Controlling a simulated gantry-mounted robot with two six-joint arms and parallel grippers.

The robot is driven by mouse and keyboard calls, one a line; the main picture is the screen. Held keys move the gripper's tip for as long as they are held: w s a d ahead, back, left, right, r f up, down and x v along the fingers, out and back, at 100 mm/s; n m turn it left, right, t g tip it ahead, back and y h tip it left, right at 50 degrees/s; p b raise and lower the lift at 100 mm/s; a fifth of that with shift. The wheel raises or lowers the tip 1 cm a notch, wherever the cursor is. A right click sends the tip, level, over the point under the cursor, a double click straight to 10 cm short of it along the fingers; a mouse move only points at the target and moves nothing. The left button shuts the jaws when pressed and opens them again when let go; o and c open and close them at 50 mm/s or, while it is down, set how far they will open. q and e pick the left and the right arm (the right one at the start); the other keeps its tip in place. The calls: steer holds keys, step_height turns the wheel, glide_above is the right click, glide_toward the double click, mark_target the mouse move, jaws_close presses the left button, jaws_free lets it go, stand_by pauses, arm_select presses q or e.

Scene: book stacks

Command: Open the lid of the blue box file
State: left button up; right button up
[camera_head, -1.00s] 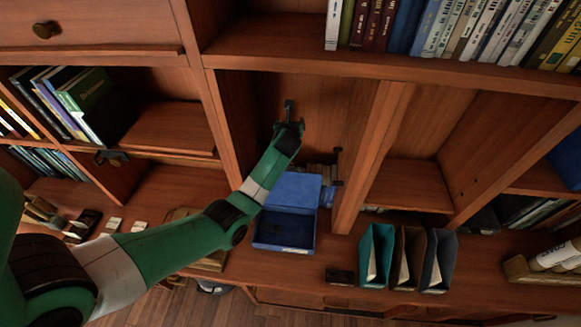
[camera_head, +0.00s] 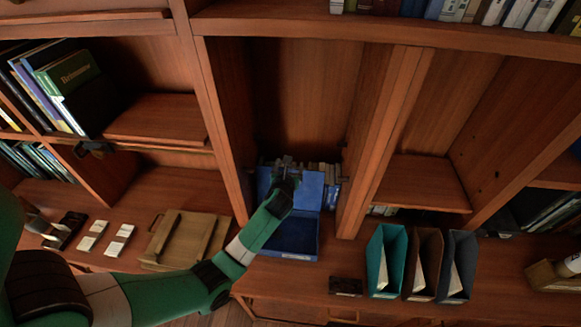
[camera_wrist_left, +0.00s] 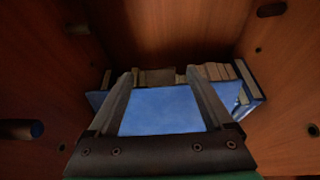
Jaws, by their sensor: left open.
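The blue box file (camera_head: 291,237) stands on the desk ledge in the middle bay of the shelves. Its lid (camera_head: 308,193) is raised and leans back, and the inside of the box shows. My left gripper (camera_head: 285,163) is in front of the upper part of the lid, its arm crossing over the left side of the box. In the left wrist view the open, empty fingers of my left gripper (camera_wrist_left: 163,75) spread over the blue lid (camera_wrist_left: 163,110). I cannot tell whether they touch it. My right gripper is not in view.
A row of books (camera_wrist_left: 215,72) stands behind the lid. Upright wooden panels (camera_head: 380,140) close in the bay on both sides. Teal, brown and grey magazine files (camera_head: 387,262) stand to the right; a wooden tray (camera_head: 185,240) lies to the left.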

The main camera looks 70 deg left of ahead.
arm_select(q)
steer(key=shift+b+x, duration=0.55)
steer(key=shift+x, duration=1.45)
jaws_close()
steer(key=shift+s, duration=0.1)
